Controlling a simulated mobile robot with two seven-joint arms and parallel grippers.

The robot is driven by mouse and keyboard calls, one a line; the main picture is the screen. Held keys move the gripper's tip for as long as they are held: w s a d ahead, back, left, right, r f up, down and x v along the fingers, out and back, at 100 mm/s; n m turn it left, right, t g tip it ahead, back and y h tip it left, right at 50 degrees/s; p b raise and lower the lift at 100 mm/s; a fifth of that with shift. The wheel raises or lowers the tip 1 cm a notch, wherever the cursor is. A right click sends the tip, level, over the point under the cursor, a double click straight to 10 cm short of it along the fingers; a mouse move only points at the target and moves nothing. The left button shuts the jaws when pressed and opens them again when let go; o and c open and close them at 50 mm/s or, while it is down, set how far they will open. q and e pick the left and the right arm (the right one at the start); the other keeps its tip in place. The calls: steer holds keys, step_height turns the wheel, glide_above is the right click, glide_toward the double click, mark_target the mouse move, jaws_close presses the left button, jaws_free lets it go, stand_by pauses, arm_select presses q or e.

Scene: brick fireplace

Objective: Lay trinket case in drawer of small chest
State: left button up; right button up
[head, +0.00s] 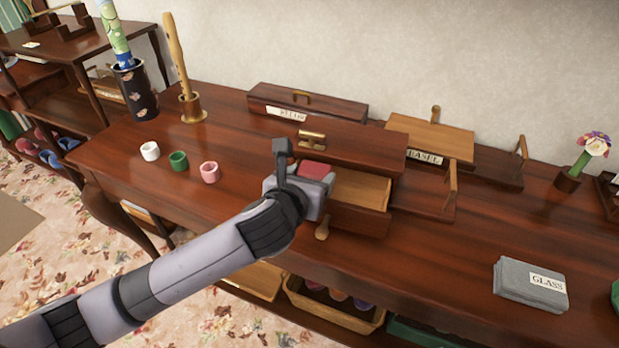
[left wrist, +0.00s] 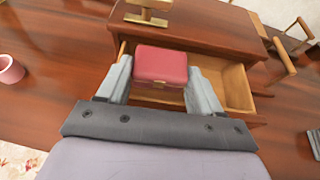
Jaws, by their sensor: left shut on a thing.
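The trinket case (left wrist: 161,66) is a small red box with a clasp on its near side. My left gripper (left wrist: 160,85) is shut on it, one finger on each side. In the head view the case (head: 314,170) shows only in part behind the gripper. The small chest (head: 350,140) is dark wood with a brass handle on top. Its drawer (head: 362,190) is pulled open, with a pale, bare interior. The case is over the left part of the drawer; whether it touches the drawer floor I cannot tell. My right gripper is not in view.
White, green and pink (head: 209,172) rings stand left of the chest. A wooden box labelled EASEL (head: 430,137) and handled trays stand to its right. A grey cloth labelled GLASS (head: 530,284) lies at the right. The table front between them is clear.

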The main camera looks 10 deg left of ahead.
arm_select(q)
steer(key=shift+f, duration=0.55)
steer(key=o, duration=1.1)
steer(key=shift+c, duration=0.2)
steer(key=shift+r, duration=0.1)
steer(key=shift+r, duration=0.3)
steer(key=shift+s+r, duration=0.2)
steer(key=shift+r, duration=0.15)
steer(key=p+v, duration=0.1)
steer(key=v, duration=1)
steer(key=shift+s, duration=0.3)
